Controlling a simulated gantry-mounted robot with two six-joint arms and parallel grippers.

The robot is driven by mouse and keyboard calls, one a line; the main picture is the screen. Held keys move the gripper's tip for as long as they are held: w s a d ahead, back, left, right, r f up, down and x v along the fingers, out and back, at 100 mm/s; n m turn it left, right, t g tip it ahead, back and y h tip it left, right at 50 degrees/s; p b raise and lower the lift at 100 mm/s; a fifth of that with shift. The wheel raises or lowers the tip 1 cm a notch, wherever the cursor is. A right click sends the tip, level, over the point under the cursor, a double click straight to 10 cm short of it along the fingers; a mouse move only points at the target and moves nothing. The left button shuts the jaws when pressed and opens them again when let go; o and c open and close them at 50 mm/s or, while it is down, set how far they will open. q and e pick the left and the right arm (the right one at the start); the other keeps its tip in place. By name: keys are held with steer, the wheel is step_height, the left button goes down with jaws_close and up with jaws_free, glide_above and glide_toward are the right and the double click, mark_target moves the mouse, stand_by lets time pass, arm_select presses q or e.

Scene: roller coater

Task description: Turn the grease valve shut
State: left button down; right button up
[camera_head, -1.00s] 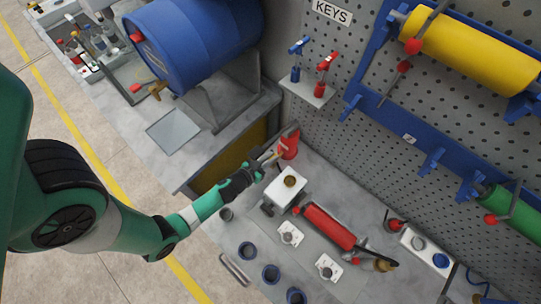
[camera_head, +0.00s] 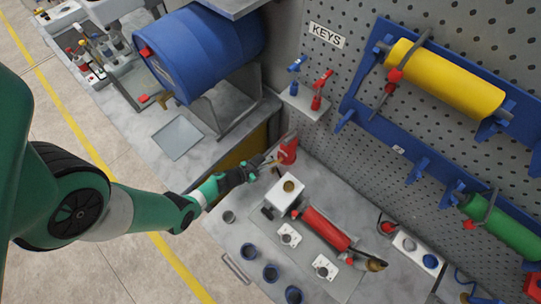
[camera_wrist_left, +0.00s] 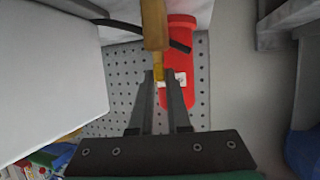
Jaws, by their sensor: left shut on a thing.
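The grease valve shows in the left wrist view as a brass-yellow stem with a small yellow tip (camera_wrist_left: 158,72) in front of a red cylinder (camera_wrist_left: 181,92). My left gripper (camera_wrist_left: 160,76) is shut on the yellow tip, with one grey finger on each side of it. In the head view, my left gripper (camera_head: 266,161) reaches in from the left to the red cylinder (camera_head: 287,151) at the bench's back corner. There the valve is small and mostly hidden by the fingers. My right gripper is not in view.
A white block (camera_head: 285,197) and a red roller (camera_head: 326,229) sit on the bench right of the gripper. A blue drum (camera_head: 200,52) on a stand is behind. A pegboard with yellow (camera_head: 445,78) and green (camera_head: 504,226) rollers rises to the right.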

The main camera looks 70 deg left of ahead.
arm_select(q)
steer(key=shift+a+m+h, duration=0.3)
steer(key=shift+m+h, duration=0.6)
steer(key=shift+h, duration=0.1)
steer(key=shift+a+f+m+t+h+b, duration=0.1)
steer(key=shift+m+t+h+b, duration=0.05)
steer(key=shift+m+h+b, duration=0.4)
steer(key=shift+f+m+t+h+b, duration=0.1)
steer(key=shift+m+t+h+b, duration=0.05)
steer(key=shift+m+h+b, duration=0.4)
steer(key=m+g+h+b, duration=0.2)
steer(key=m+h+b, duration=0.1)
steer(key=b, duration=0.2)
steer(key=m+g+h+b, duration=0.2)
steer(key=m+h+b, duration=0.1)
steer(key=b, duration=0.3)
steer(key=a+m+g+h+b, duration=0.1)
steer(key=m+g+h+b, duration=0.1)
steer(key=m+h+b, duration=0.2)
steer(key=shift+w+f+b, duration=0.2)
steer(key=shift+w+b, duration=0.15)
steer(key=shift+b, duration=0.75)
steer(key=shift+r+m+g+h+b, duration=0.3)
steer(key=shift+m+g+b, duration=0.2)
steer(key=shift+g+b, duration=0.25)
steer(key=shift+d, duration=0.1)
steer(key=c, duration=0.9)
jaws_free()
steer(key=shift+r, duration=0.1)
